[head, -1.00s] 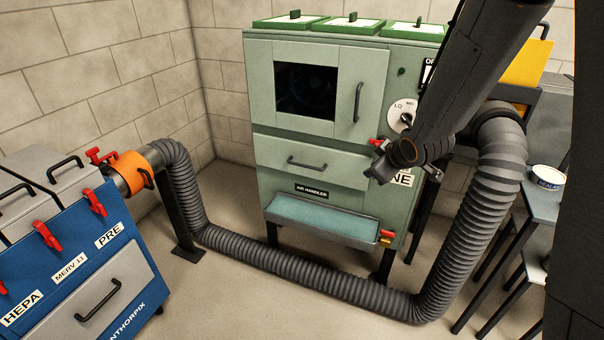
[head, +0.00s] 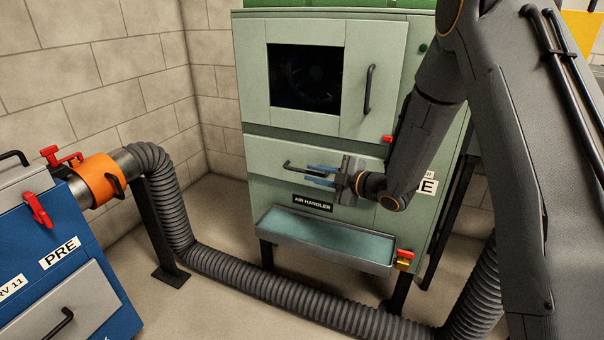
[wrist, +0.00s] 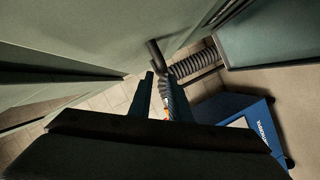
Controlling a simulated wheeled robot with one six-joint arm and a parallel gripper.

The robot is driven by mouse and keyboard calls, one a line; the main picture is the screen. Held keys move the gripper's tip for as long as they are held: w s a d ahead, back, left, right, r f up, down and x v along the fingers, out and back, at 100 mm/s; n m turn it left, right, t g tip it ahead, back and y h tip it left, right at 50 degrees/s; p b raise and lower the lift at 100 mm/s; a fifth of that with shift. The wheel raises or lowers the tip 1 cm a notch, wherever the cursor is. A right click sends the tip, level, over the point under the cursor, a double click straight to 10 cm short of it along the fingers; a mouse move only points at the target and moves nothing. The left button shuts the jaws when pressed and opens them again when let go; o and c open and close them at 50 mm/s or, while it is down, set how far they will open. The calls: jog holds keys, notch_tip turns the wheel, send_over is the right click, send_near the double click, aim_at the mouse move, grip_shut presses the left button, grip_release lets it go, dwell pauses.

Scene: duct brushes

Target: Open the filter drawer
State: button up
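The green air handler cabinet (head: 350,235) has a pale drawer front (head: 262,149) below its windowed door. The drawer front looks flush with the cabinet, so shut. Its dark horizontal bar handle (head: 292,166) shows at the left end in the head view; its right part is hidden by my gripper. My gripper (head: 313,176) is at the handle's right part, with its two bluish fingers apart and pointing left. In the wrist view the fingers (wrist: 160,88) are apart, and a dark bar end (wrist: 155,54), likely the handle, shows just beyond their tips. I cannot tell whether they touch it.
A teal tray shelf (head: 325,237) juts out below the drawer. The door's vertical handle (head: 369,90) is above. A grey corrugated duct (head: 270,300) runs along the floor to a blue filter unit (head: 40,270) at left. Floor before the cabinet is otherwise clear.

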aim_at(306, 171)
jog(key=x, duration=0.5)
jog(key=shift+w+a+f+b, duration=0.15)
jog(key=shift+w+a+b, duration=0.1)
jog(key=shift+b, duration=0.1)
jog(key=shift+c, duration=0.3)
grip_shut()
